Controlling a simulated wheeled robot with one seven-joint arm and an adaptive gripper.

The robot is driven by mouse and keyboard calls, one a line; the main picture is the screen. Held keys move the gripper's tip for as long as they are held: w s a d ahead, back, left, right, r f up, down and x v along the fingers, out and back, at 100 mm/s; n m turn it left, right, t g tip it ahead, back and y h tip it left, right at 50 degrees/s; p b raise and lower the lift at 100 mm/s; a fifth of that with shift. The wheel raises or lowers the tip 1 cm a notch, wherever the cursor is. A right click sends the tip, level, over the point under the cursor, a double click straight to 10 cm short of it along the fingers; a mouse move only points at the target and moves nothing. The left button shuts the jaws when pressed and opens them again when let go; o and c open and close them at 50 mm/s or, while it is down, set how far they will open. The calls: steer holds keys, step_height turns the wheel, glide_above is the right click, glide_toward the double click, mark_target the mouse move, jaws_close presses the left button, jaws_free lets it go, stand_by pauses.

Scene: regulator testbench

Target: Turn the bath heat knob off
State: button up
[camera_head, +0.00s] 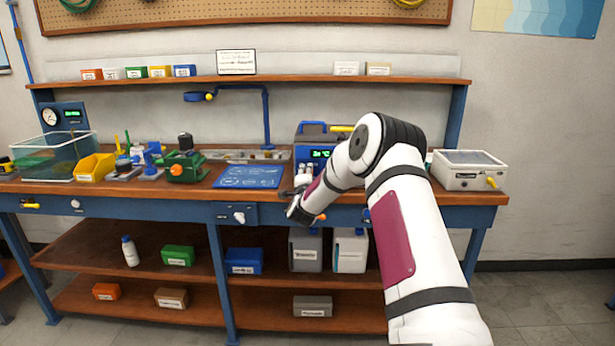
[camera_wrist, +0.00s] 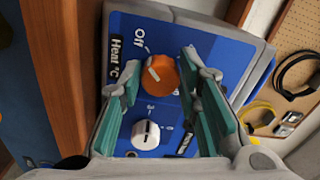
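The bath's heat knob (camera_wrist: 160,75) is an orange dial with a white pointer mark, on a blue panel (camera_wrist: 195,48) labelled "Heat °C" and "Off". The pointer is turned toward the Off side, but I cannot tell whether it is exactly on it. My gripper (camera_wrist: 160,92) is open, its green-padded fingers on either side of the knob with gaps. A white knob (camera_wrist: 146,134) sits below it in the wrist view. In the head view my gripper (camera_head: 298,212) is in front of the blue bath unit (camera_head: 312,137), whose knobs are hidden there.
A white box (camera_head: 468,170) stands to the right. Lower shelves hold jugs and small boxes.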

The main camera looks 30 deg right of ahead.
steer(key=shift+o, duration=1.4)
steer(key=v, duration=1.2)
